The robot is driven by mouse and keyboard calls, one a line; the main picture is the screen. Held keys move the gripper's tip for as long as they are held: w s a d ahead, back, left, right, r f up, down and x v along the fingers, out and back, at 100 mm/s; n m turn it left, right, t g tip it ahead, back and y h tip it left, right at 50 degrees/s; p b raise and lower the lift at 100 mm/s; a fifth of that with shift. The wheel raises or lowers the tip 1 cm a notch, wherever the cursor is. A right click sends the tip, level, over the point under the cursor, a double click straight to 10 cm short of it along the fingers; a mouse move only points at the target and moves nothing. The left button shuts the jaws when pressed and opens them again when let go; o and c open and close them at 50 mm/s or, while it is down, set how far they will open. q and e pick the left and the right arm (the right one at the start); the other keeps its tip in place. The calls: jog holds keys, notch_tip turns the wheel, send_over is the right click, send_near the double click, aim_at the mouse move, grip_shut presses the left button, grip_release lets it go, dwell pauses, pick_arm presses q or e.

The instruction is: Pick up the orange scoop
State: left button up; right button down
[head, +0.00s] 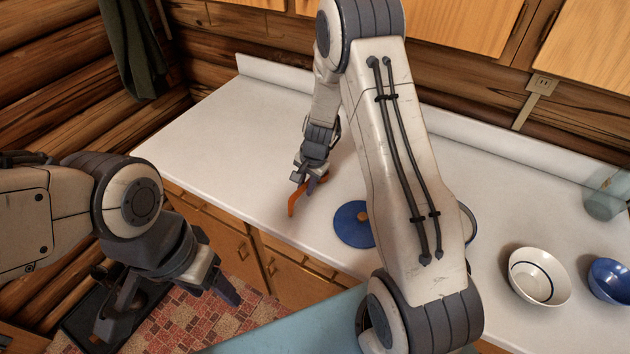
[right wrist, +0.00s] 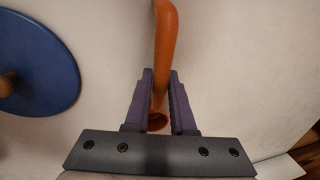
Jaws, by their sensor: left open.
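The orange scoop (head: 292,205) is at the white counter's front edge in the head view, partly covered by my right gripper (head: 309,177). In the right wrist view the orange scoop (right wrist: 166,45) runs from the top edge down between the two fingers. My right gripper (right wrist: 160,98) has its fingers close on both sides of it and looks shut on it. I cannot tell whether the scoop touches the counter. My left gripper (head: 165,312) is open and empty, low at the left, in front of the counter.
A blue round lid (head: 350,226) with a brown knob lies right of the scoop, partly behind my right arm. A white bowl (head: 539,276), a blue bowl (head: 612,282) and a glass (head: 604,202) stand further right. The counter's left part (head: 245,130) is clear.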

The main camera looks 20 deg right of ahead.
aim_at(306, 184)
jog(key=shift+r, duration=0.15)
jog(key=shift+r, duration=0.3)
jog(key=r, duration=0.2)
jog(key=r+b, duration=0.1)
jog(key=shift+s+d+r, duration=0.25)
jog(key=shift+s+r, duration=0.05)
jog(key=shift+s, duration=0.05)
jog(key=s+d+r+b, duration=0.2)
jog(key=s+d+r, duration=0.2)
jog(key=s, duration=0.6)
jog(key=shift+d+r+b, duration=0.15)
jog(key=shift+r+b, duration=0.25)
jog(key=shift+r, duration=0.9)
jog(key=c, duration=1.4)
grip_release()
grip_shut()
